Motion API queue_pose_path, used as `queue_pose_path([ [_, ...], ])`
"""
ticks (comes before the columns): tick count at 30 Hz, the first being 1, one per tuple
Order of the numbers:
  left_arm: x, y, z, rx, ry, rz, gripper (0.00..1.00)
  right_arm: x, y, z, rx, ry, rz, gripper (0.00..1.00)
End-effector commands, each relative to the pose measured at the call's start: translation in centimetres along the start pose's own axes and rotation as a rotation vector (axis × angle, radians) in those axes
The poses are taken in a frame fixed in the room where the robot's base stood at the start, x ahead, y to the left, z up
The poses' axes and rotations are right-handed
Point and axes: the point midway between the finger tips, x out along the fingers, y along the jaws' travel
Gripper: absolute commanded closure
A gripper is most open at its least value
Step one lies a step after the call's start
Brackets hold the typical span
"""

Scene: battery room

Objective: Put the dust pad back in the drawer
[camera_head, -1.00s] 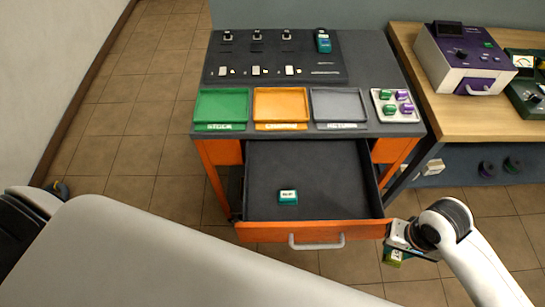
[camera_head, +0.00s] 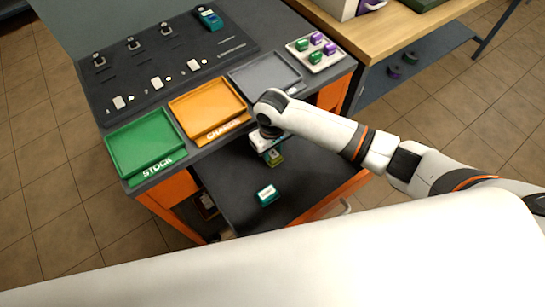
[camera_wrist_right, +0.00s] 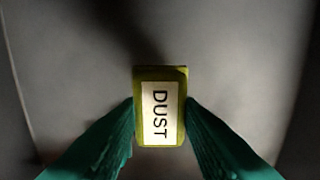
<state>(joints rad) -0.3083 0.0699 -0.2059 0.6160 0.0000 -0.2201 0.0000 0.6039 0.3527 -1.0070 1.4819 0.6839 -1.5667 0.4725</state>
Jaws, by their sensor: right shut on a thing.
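The dust pad (camera_wrist_right: 160,108) is an olive-yellow block with a white label reading DUST. In the right wrist view it sits between the two green fingertips of my right gripper (camera_wrist_right: 160,120), which is shut on it. In the head view my right gripper (camera_head: 268,147) is over the back part of the open drawer (camera_head: 232,178), with the pad (camera_head: 275,157) just below it. I cannot tell whether the pad touches the drawer floor. A teal-green block (camera_head: 266,194) with a white label lies in the drawer, in front of the pad. My left gripper is out of view.
A green stock tray (camera_head: 145,142), an orange tray (camera_head: 207,108) and a grey tray (camera_head: 262,75) line the bench top above the drawer. A white tray (camera_head: 332,57) holds several green and purple blocks. A wooden table (camera_head: 385,30) stands at right. The drawer's front floor is mostly clear.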

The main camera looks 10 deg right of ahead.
Motion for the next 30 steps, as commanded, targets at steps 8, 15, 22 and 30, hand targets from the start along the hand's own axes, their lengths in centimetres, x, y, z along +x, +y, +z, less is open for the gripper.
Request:
queue_pose_path([
  [8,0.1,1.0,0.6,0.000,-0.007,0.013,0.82,3.5,0.1,-0.1,0.000,0.002,0.000,0.90],
  [15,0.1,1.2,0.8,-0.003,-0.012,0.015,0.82,4.1,0.1,0.0,-0.001,-0.001,0.000,0.90],
  [22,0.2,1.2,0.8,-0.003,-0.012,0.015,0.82,4.3,0.0,-0.1,0.000,-0.001,0.000,0.62],
  [30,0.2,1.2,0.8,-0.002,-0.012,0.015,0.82,4.2,0.0,-0.1,0.000,-0.001,0.000,0.46],
])
